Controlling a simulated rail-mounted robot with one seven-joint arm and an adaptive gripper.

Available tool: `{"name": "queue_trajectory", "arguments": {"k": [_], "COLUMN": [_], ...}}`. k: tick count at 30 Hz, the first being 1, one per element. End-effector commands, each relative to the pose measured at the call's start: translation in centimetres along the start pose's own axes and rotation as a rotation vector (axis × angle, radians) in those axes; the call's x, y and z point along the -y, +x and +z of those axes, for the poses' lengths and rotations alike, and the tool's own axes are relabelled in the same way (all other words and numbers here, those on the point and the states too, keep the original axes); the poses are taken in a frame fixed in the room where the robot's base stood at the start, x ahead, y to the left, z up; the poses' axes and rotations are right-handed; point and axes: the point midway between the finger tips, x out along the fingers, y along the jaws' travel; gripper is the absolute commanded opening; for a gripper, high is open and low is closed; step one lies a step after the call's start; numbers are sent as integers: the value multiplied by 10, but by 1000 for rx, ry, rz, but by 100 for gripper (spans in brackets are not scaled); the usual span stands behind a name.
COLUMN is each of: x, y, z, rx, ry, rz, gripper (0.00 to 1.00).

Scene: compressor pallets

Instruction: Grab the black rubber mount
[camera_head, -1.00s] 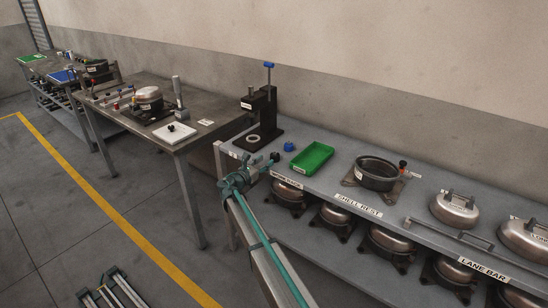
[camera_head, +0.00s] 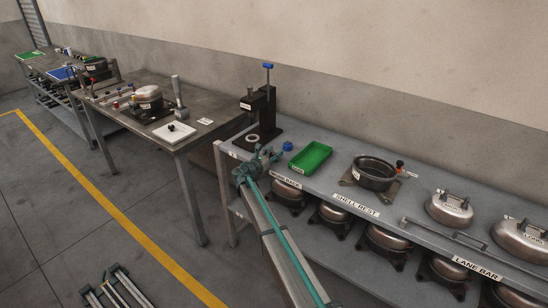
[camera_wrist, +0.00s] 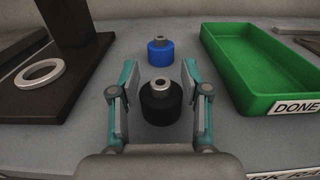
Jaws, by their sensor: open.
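The black rubber mount (camera_wrist: 160,104) is a short black cylinder with a metal stud on top. In the wrist view it stands upright on the grey bench top, between the two fingers of my gripper (camera_wrist: 160,95). The fingers are open, with a gap showing on each side of the mount. In the head view my gripper (camera_head: 262,158) is at the front edge of the bench, and the black mount is hidden there behind it. A blue mount (camera_wrist: 161,52) stands just beyond the black one; it also shows in the head view (camera_head: 288,146).
A green tray (camera_wrist: 262,98) marked DONE lies to the right. A dark press (camera_head: 266,112) stands to the left, with a pale ring (camera_wrist: 42,74) on its base. A black shell (camera_head: 375,173) and steel domes stand further right on the bench.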

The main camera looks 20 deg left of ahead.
Motion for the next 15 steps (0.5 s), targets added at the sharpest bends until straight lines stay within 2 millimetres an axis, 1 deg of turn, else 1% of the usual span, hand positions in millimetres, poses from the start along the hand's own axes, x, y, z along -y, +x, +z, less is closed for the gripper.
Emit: {"name": "queue_trajectory", "arguments": {"k": [1, 5, 6, 8, 15], "x": [0, 0, 0, 0, 0], "y": [0, 0, 0, 0, 0], "z": [0, 0, 0, 0, 0], "rx": [0, 0, 0, 0, 0], "ry": [0, 0, 0, 0, 0], "rz": [0, -1, -1, -1, -1], "gripper": [44, 22, 15, 7, 7]}}
